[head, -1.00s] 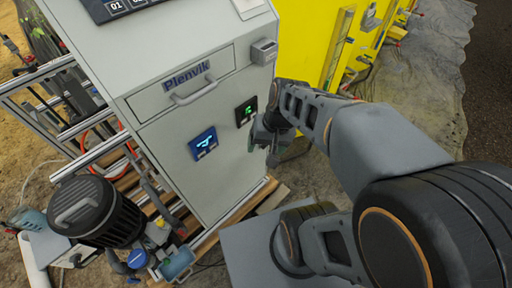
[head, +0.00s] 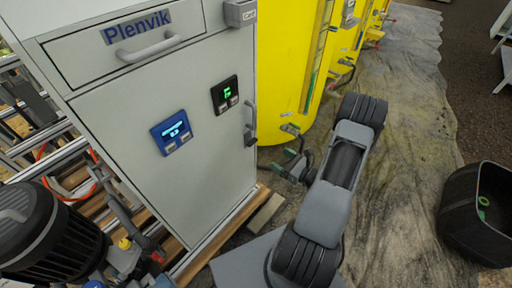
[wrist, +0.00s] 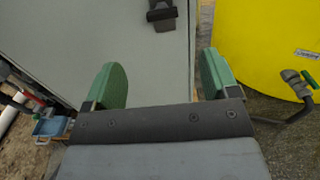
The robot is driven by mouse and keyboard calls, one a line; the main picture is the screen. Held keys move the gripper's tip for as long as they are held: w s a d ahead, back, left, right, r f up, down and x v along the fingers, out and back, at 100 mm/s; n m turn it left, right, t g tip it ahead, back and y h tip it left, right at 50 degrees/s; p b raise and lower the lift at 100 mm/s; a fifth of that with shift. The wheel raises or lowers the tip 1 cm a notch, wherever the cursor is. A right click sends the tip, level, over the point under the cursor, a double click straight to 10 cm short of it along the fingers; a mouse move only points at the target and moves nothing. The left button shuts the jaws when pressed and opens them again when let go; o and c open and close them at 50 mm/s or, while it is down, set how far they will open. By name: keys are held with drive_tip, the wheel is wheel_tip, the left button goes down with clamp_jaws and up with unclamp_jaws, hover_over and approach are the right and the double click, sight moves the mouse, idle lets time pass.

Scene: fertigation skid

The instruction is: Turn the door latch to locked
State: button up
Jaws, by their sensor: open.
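The door latch (head: 250,138) is a small dark piece near the right edge of the grey cabinet door (head: 150,110), just below a vertical grey handle. In the wrist view the latch (wrist: 162,15) is at the top middle, against the door; which way it is turned is hard to tell. My gripper (head: 292,166) is to the right of the cabinet and lower than the latch in the head view, apart from it. In the wrist view my gripper's green fingers (wrist: 162,76) are wide apart with nothing between them.
A yellow tank (head: 290,70) with valves stands right of the cabinet. A black bin (head: 480,215) is on the ground at right. A drawer with a handle (head: 148,47) is above the door, with two small displays on the door. A black motor (head: 45,235) stands at lower left.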

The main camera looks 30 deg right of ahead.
sight(253, 144)
drive_tip(key=b+x, duration=0.1)
drive_tip(key=x, duration=1.2)
drive_tip(key=shift+w+f, duration=0.1)
drive_tip(key=shift+w, duration=0.05)
drive_tip(key=shift+d, duration=0.1)
drive_tip(key=c, duration=0.9)
drive_tip(key=shift+f+b, duration=0.1)
drive_tip(key=shift+b, duration=0.3)
drive_tip(key=n+b, duration=1.7)
drive_tip(key=b, duration=0.2)
drive_tip(key=shift+a+f+n, duration=0.2)
drive_tip(key=shift+n, duration=0.2)
